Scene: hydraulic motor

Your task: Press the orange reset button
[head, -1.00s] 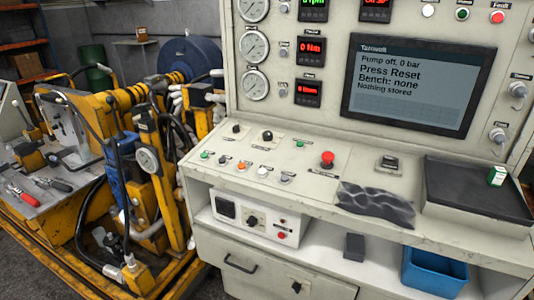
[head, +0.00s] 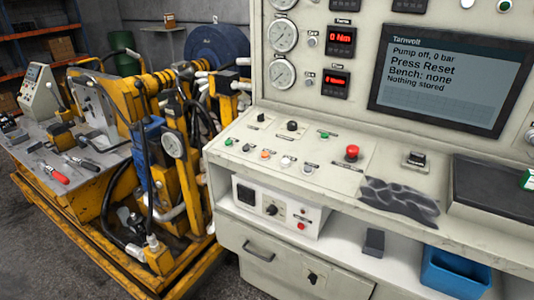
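The small orange button (head: 265,155) sits in the front row of the sloped control panel (head: 330,172), between small dark and white controls. A screen (head: 452,78) above the panel reads "Pump off, 0 bar", "Press Reset", "Bench: none" and "Nothing stored". A larger red mushroom button (head: 352,152) stands to the right on the same panel, and a green button (head: 228,142) is at the left end of the row. Neither of my grippers shows in the head view.
A crumpled grey cloth (head: 400,198) and a black tray (head: 490,188) lie right of the buttons. Below are a white box (head: 272,207) with a knob and a blue bin (head: 455,274). A yellow hydraulic machine (head: 180,190) stands left. Open floor (head: 50,265) shows at lower left.

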